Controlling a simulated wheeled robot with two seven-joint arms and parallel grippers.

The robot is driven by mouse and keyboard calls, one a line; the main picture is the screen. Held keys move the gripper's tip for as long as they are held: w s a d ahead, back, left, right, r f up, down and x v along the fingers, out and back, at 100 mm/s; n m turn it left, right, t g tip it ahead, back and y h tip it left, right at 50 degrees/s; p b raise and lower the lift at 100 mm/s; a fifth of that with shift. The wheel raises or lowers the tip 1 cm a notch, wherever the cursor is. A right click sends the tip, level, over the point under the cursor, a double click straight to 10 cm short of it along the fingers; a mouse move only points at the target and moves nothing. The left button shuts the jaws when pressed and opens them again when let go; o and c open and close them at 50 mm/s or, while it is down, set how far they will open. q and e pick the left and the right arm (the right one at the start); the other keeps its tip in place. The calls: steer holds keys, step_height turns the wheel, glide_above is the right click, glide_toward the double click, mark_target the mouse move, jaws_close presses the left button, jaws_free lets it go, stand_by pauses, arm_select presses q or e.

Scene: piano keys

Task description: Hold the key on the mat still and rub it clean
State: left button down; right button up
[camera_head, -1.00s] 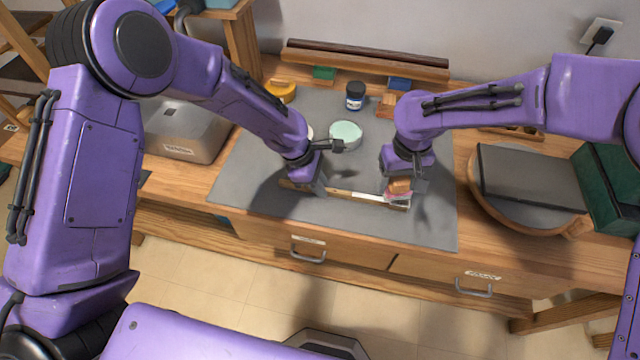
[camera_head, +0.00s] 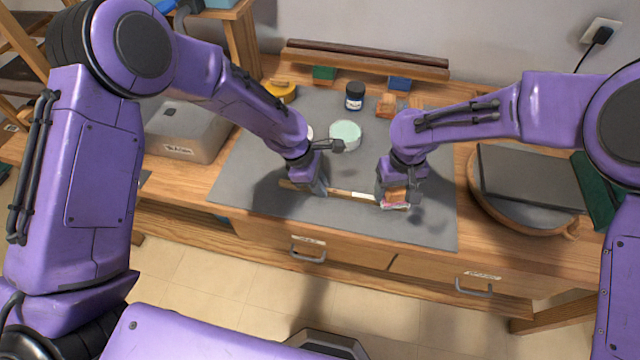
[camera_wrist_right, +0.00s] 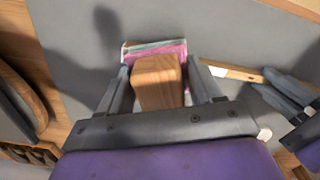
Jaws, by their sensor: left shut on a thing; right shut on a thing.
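A long wooden piano key with a white-topped section (camera_head: 350,194) lies across the grey mat (camera_head: 260,150). My left gripper (camera_head: 318,188) is shut on the wooden part of the key, left of the white section. My right gripper (camera_head: 395,197) is shut on a wooden block with a pink pad under it (camera_head: 396,194), over the key's right end. In the right wrist view the block (camera_wrist_right: 158,82) sits between the fingers, its pink layer below. The key (camera_wrist_right: 228,72) runs from the pad to the left gripper. The pad hides the key's end; firm contact cannot be told.
A pale green round tin (camera_head: 345,134), a dark blue-labelled jar (camera_head: 355,96) and a wooden block (camera_head: 386,104) stand behind the key. A yellow object (camera_head: 281,92) is at back left. A grey box (camera_head: 185,130) stands left. The mat's front strip is clear.

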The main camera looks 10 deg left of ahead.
steer(key=shift+f, duration=0.6)
